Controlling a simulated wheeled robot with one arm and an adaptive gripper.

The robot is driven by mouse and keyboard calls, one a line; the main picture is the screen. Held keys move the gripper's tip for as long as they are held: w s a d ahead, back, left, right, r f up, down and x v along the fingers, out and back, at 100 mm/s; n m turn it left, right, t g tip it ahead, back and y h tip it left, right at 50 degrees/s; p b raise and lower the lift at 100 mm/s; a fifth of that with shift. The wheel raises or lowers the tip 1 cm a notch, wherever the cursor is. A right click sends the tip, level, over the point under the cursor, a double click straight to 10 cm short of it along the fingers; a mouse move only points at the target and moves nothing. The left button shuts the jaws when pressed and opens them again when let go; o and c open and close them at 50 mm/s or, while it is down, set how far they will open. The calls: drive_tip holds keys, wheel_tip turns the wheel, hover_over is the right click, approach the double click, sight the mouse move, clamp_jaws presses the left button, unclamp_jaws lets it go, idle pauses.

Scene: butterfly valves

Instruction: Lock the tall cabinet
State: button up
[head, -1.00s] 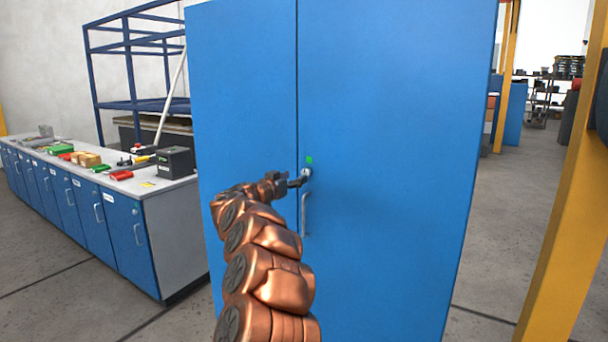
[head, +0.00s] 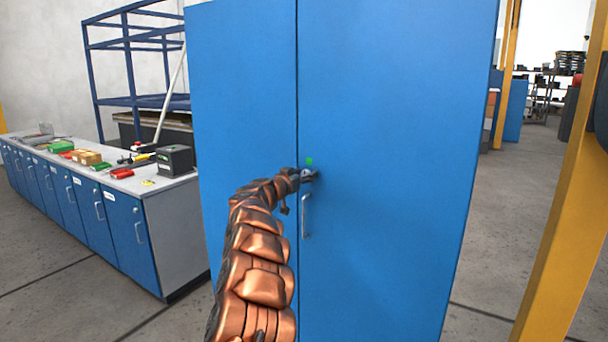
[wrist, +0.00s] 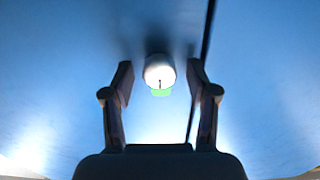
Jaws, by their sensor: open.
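The tall blue cabinet (head: 390,120) stands in front of me with both doors shut. Its round silver lock (wrist: 159,71) has a dark upright slot and shows between my fingertips in the wrist view. A green mark (wrist: 161,92) sits beside the lock; in the head view the green mark (head: 309,161) is just above it. My gripper (wrist: 160,78) is open, one finger on each side of the lock, with gaps on both sides. In the head view my gripper (head: 309,175) is at the lock and partly hides it. A vertical handle (head: 306,216) is just below.
A low blue counter (head: 125,225) with tools and boxes on top stands at the left. A blue rack (head: 135,103) is behind it. A yellow post (head: 562,200) rises at the right, with clear floor (head: 505,235) between it and the cabinet.

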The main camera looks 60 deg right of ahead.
drive_tip(key=shift+c, duration=0.3)
clamp_jaws()
drive_tip(key=shift+m, duration=0.3)
drive_tip(key=m, duration=0.2)
drive_tip(key=shift+m+p, duration=0.3)
drive_tip(key=shift+m, duration=0.1)
drive_tip(key=m, duration=0.5)
drive_tip(key=shift+s+b, duration=0.1)
drive_tip(key=shift+b, duration=0.3)
drive_tip(key=m+b, duration=0.1)
drive_tip(key=m, duration=0.4)
drive_tip(key=shift+f+m+b, duration=0.15)
drive_tip(key=shift+m+b, duration=0.15)
drive_tip(key=shift+m, duration=0.1)
drive_tip(key=shift+s+m+b, duration=0.1)
drive_tip(key=shift+m+b, duration=0.45)
drive_tip(key=shift+m, duration=1.45)
